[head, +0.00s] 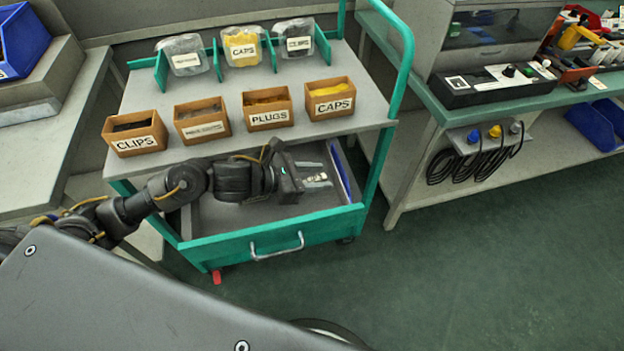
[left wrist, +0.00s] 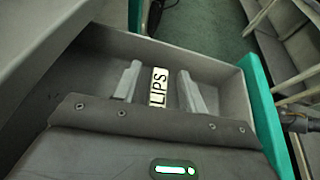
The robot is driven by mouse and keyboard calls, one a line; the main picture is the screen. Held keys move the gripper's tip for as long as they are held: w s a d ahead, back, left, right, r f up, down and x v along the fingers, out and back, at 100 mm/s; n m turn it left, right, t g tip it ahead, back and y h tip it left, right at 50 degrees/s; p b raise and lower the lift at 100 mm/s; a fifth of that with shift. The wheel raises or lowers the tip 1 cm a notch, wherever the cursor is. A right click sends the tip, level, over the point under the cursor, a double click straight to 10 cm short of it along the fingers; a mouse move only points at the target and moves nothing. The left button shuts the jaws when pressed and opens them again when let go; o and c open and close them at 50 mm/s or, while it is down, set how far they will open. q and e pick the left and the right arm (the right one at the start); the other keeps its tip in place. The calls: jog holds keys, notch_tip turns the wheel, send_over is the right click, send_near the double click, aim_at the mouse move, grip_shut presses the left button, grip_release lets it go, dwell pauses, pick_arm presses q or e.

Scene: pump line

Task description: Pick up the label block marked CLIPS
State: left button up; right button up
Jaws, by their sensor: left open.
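The label block (left wrist: 158,88) is a small white piece with black letters, of which "LIPS" shows in the left wrist view; its near end is hidden by my gripper body. It lies in the open drawer of the teal cart. My left gripper (left wrist: 159,71) is open, with one finger on each side of the block and a gap to each. In the head view my left gripper (head: 322,178) reaches over the drawer, and the block (head: 317,177) shows small and pale between the fingers. I cannot tell the exact height of the fingers over it. My right gripper is not in view.
The drawer (head: 270,242) has a teal front with a handle. Above it, the cart's shelf (head: 235,90) holds wooden bins, among them the CLIPS bin (head: 134,133), and bags behind. A blue strip (head: 341,172) lies at the drawer's right side. A workbench (head: 480,110) stands at right.

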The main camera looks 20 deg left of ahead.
pick_arm(q)
jog(key=shift+w+d+f, duration=0.15)
jog(key=shift+w+d, duration=0.05)
jog(key=shift+d, duration=0.05)
jog(key=shift+c, duration=0.3)
grip_shut()
